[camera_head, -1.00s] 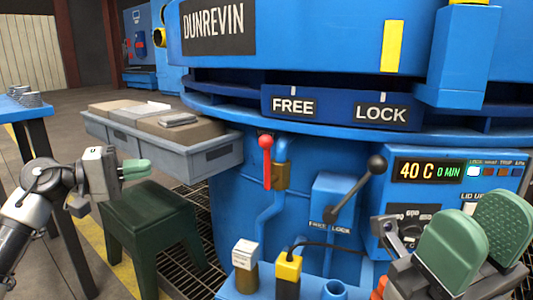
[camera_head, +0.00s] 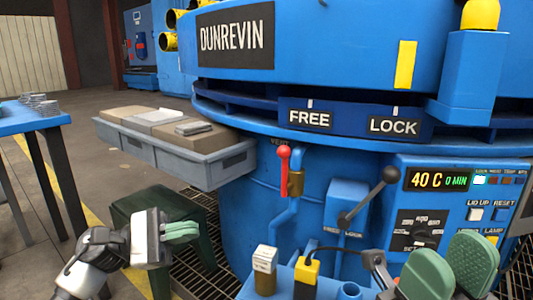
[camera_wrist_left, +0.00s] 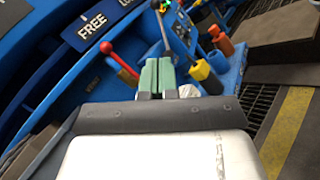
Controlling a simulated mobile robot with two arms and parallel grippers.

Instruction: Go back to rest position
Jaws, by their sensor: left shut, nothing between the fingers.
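My left gripper (camera_head: 182,231) is at the lower left of the head view, in front of the dark green stool (camera_head: 160,206). Its green fingers are together and empty. The left wrist view also shows the shut fingertips (camera_wrist_left: 157,76), with the furnace controls beyond them. My right gripper (camera_head: 452,268) is at the lower right of the head view. Its two green finger pads stand apart, with nothing seen between them. It covers part of the furnace's lower front.
The blue furnace (camera_head: 330,60) fills the middle and right. A red-knobbed lever (camera_head: 284,155) and a black-knobbed lever (camera_head: 372,195) stick out from it. A grey tray (camera_head: 205,165) juts out at left. A blue table (camera_head: 30,120) stands at far left.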

